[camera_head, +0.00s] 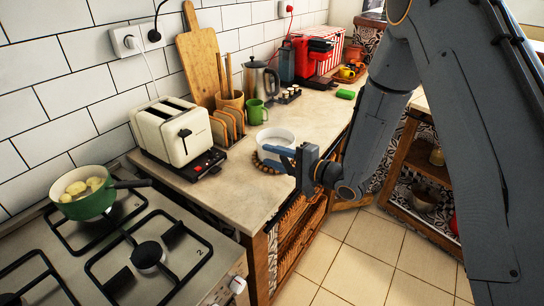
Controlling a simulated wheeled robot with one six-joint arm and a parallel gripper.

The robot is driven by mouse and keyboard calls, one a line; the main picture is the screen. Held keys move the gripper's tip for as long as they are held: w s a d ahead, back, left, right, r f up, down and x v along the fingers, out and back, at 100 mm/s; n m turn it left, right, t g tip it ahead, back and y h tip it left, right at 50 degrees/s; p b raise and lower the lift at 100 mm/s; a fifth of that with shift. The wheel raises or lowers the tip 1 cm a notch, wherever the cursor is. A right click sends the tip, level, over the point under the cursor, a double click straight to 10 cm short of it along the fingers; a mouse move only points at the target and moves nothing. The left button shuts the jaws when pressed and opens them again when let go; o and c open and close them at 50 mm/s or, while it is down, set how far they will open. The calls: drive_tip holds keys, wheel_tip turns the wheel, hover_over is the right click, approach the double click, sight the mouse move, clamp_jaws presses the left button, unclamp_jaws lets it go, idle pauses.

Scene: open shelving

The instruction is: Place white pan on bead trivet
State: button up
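The white pan (275,136) is a round, pale, open vessel on the counter, behind my gripper. The bead trivet (257,161) is a ring of brown beads, showing at the front left of the pan. The pan's lower part overlaps the trivet in the picture; whether it rests fully on it is hard to tell. My gripper (279,156) is at the front of the pan, with its blue fingers pointing left. The two fingers show apart, one above the other. They cover part of the pan and trivet, and I see no handle between them.
A cream toaster (178,131) stands left of the trivet, with a wooden toast rack (228,127) and green mug (256,112) behind. A stove (120,255) with a green pot (86,200) is at the left. Bare counter (240,200) lies in front of the trivet.

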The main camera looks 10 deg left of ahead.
drive_tip(key=shift+r, duration=0.15)
drive_tip(key=b+v, duration=0.2)
drive_tip(key=v, duration=1)
drive_tip(key=w+d+f+n+t+h, duration=0.2)
drive_tip(key=w+d+h, duration=0.3)
drive_tip(key=d+h, duration=0.15)
drive_tip(key=s+d+n+g+h, duration=0.1)
drive_tip(key=s+d+g+h, duration=0.15)
drive_tip(key=d+h, duration=0.6)
drive_tip(key=s+d+n+g, duration=0.1)
drive_tip(key=s+d+g, duration=0.1)
drive_tip(key=s, duration=0.8)
drive_tip(key=s+d+r+n+g, duration=0.1)
drive_tip(key=s+d+n+g, duration=0.1)
drive_tip(key=s, duration=0.7)
drive_tip(key=d+g, duration=0.1)
drive_tip(key=d, duration=0.1)
drive_tip(key=shift+s+d+r+g, duration=0.2)
drive_tip(key=shift+s+d+g, duration=0.15)
drive_tip(key=shift+s+d, duration=0.05)
